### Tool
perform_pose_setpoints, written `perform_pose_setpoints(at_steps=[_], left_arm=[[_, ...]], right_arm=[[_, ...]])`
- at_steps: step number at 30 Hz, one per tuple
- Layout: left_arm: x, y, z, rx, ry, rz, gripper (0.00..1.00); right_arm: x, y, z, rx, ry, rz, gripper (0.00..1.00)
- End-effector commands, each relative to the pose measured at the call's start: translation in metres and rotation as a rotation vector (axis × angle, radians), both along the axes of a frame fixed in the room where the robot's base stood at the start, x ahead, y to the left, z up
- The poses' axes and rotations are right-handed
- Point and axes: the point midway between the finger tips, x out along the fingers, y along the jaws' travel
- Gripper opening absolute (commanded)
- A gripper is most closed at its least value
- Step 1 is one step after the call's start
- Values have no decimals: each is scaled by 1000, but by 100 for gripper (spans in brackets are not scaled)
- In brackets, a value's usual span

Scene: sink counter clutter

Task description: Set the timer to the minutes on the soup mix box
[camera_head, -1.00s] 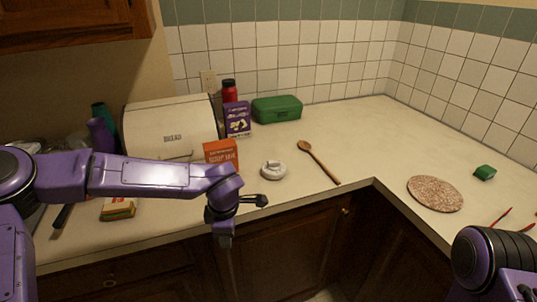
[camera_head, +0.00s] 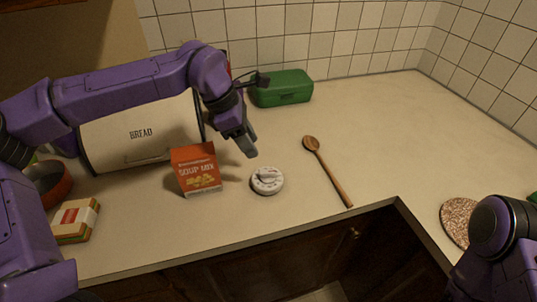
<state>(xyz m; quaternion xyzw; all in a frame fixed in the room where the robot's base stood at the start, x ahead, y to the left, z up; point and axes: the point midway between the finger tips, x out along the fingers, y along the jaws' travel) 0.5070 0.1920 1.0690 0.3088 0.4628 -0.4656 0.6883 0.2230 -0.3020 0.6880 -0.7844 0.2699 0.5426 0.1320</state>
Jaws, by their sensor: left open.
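The orange soup mix box (camera_head: 196,169) stands upright on the counter, its front facing me. Its title reads, but no minutes figure is legible. The round white timer (camera_head: 267,181) lies flat just right of the box, with a raised dial on top. My left gripper (camera_head: 249,147) points down above and behind the timer, apart from it and empty. Its jaws are open, though the gap is hard to see from here. Of my right arm, only a purple part shows at the lower right; its gripper is out of frame.
A cream bread bin (camera_head: 140,133) stands behind the box. A green case (camera_head: 282,88) is at the back. A wooden spoon (camera_head: 328,172) lies right of the timer. A sponge stack (camera_head: 76,220) is at left, a speckled round mat (camera_head: 456,219) at right. The counter beyond the spoon is clear.

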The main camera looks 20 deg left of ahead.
Motion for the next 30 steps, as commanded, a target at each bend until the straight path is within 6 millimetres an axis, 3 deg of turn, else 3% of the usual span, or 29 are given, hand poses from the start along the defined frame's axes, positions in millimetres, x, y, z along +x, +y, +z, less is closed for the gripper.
perform_pose_setpoints(at_steps=[12,23,25,27,30], left_arm=[[10,-29,-77,2,4,0,43],[13,-34,-88,0,-1,-2,43],[13,-34,-88,0,-1,-2,26],[13,-34,-88,0,0,-2,4],[13,-34,-88,0,0,-2,0]], right_arm=[[0,0,14,1,1,0,43],[0,0,15,1,1,0,43],[0,0,15,1,1,0,43],[0,0,15,1,1,0,43],[0,0,15,1,1,0,43]])
